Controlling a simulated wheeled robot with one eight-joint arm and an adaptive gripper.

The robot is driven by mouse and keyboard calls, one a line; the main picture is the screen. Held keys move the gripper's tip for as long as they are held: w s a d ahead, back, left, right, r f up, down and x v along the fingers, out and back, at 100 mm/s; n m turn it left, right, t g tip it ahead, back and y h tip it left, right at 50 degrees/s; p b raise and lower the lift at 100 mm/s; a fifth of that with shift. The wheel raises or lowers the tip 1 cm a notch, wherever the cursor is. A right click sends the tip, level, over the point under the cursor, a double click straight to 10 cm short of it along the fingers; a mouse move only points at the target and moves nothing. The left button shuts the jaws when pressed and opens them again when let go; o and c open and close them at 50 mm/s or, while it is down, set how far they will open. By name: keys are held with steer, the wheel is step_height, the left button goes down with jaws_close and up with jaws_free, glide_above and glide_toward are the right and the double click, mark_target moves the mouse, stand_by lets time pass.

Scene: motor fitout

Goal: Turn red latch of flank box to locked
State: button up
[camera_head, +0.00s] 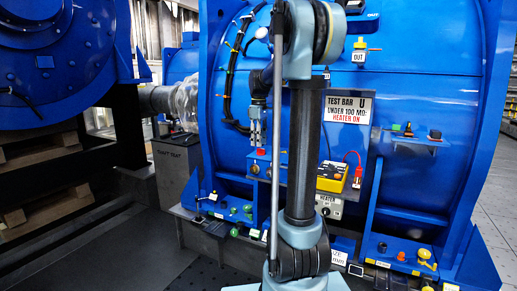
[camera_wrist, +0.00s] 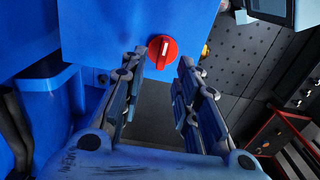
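The red latch (camera_wrist: 162,52) is a round red knob with a white bar, on the blue face of the flank box (camera_wrist: 115,30) in the wrist view. The white bar runs nearly up and down in that picture, tilted slightly. My gripper (camera_wrist: 162,63) is open, with one finger on each side of the line to the latch and nothing between them. In the head view my gripper (camera_head: 256,143) points down, just above a small red part (camera_head: 261,152) that looks like the latch. I cannot tell whether the fingers touch it.
A yellow meter (camera_head: 331,177) with a red lead stands on a ledge to the right. Small coloured fittings (camera_head: 407,129) sit on a right bracket. A black hose (camera_head: 229,85) runs down at left.

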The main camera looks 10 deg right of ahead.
mark_target(261, 151)
steer(key=shift+f, duration=1.6)
jaws_close()
